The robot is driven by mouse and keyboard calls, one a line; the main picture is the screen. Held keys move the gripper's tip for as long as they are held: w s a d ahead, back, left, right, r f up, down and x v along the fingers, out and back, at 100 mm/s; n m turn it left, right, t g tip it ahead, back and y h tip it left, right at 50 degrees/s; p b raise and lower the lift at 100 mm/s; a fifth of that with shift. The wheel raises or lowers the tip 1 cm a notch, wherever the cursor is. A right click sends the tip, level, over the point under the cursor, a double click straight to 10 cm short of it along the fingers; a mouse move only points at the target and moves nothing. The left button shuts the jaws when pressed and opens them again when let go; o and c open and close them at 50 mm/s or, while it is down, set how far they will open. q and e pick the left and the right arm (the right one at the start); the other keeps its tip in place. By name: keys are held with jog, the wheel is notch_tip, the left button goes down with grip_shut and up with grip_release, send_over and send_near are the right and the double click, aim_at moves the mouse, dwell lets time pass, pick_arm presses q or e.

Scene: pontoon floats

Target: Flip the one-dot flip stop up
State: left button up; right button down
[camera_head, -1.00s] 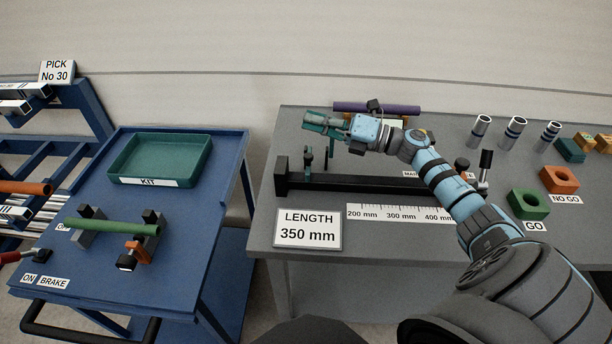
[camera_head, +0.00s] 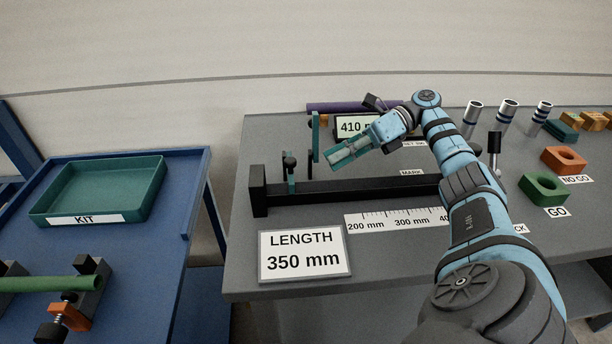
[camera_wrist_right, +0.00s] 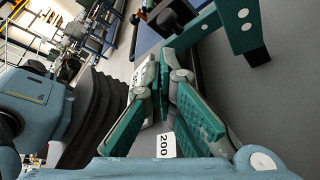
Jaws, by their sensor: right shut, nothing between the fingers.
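Two teal flip stops rise behind the black rail (camera_head: 350,188). The shorter stop (camera_head: 291,172) is at the left end, with a dark knob on top. The taller stop (camera_head: 316,138) stands upright a little to its right. I cannot read their dots in the head view. The right wrist view shows a teal bracket with several white dots (camera_wrist_right: 238,28) at upper right; I cannot tell which stop it is. My right gripper (camera_head: 334,160) is shut and empty, just right of the taller stop, pointing left and down; its fingers fill the middle of the right wrist view (camera_wrist_right: 158,82).
A LENGTH 350 mm sign (camera_head: 304,257) and a ruler strip (camera_head: 392,220) lie before the rail. A 410 sign (camera_head: 352,127) and a purple tube (camera_head: 335,107) are behind. Green GO (camera_head: 544,189) and orange NO GO (camera_head: 563,160) blocks sit right. A KIT tray (camera_head: 100,188) is on the blue cart.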

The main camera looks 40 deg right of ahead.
aim_at(290, 166)
jog(key=p+x, duration=0.1)
jog(key=x, duration=0.6)
jog(key=shift+s+a+p, duration=0.15)
jog(key=shift+p, duration=0.15)
jog(key=shift+a+f, duration=0.1)
jog(key=shift+a, duration=0.15)
pick_arm(q)
jog(key=shift+w+r, duration=0.25)
jog(key=shift+r, duration=0.2)
